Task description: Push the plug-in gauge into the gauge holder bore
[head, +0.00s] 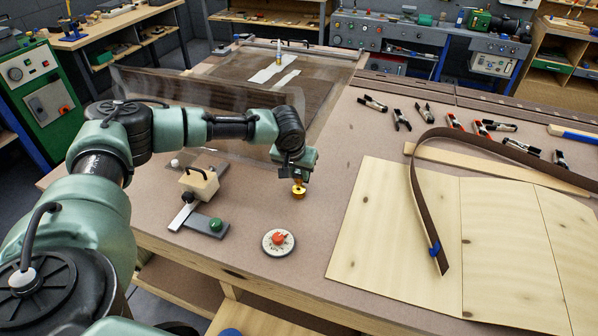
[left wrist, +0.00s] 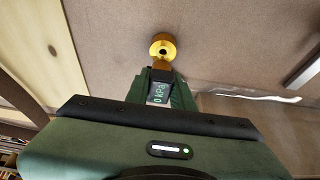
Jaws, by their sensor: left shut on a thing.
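My left gripper (head: 297,176) reaches down over the bench in the head view. In the left wrist view my left gripper (left wrist: 161,76) is shut on the plug-in gauge (left wrist: 158,93), a small dark block whose display reads 0 kPa. A round brass piece (left wrist: 163,47) with a dark centre lies just ahead of the fingertips. The brass piece also shows right below the gripper in the head view (head: 298,191); it looks like the gauge holder. I cannot tell whether the gauge touches it or sits in a bore. My right gripper is not in view.
A round white disc with a red knob (head: 278,242) lies near the bench's front edge. Veneer sheets (head: 400,221) and a dark strip (head: 424,213) are to the right.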

